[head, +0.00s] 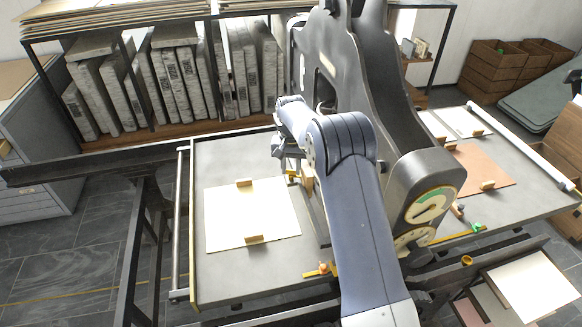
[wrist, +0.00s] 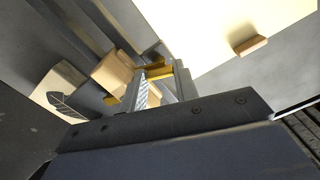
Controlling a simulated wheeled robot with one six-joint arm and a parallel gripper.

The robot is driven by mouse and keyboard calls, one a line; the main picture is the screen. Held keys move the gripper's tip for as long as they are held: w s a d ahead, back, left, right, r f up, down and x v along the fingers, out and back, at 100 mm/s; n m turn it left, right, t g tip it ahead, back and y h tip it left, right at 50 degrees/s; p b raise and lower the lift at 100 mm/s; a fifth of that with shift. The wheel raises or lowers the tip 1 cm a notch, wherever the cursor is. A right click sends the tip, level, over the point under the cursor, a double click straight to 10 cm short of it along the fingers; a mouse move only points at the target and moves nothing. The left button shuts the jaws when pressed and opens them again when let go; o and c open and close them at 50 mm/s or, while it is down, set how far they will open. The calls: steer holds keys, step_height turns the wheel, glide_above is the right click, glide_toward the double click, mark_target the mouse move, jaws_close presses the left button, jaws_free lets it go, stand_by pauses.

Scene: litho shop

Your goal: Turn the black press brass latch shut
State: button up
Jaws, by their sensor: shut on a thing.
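The black press (head: 402,120) stands over a grey bed (head: 222,275). A brass latch (wrist: 158,72) shows between my fingertips in the wrist view. In the head view a little of the brass (head: 292,179) shows beside the wrist, at the bed's far middle. My gripper (wrist: 160,78) is shut on the latch; my own arm hides most of it in the head view. How far the latch is turned cannot be told.
A cream sheet (head: 250,213) with wooden blocks lies on the bed, left of my arm. Another brass piece (head: 320,270) sits at the near edge. Wooden blocks (wrist: 112,72) stand close to my fingers. A rack of stones (head: 180,80) is behind.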

steer(key=shift+n, duration=1.9)
steer(key=o, duration=0.7)
steer(key=shift+r, duration=0.1)
step_height(320, 180, up, 11)
steer(key=b, duration=0.1)
steer(key=shift+f, duration=0.2)
step_height(320, 180, down, 11)
steer(key=shift+p, duration=0.55)
steer(key=shift+r, duration=0.1)
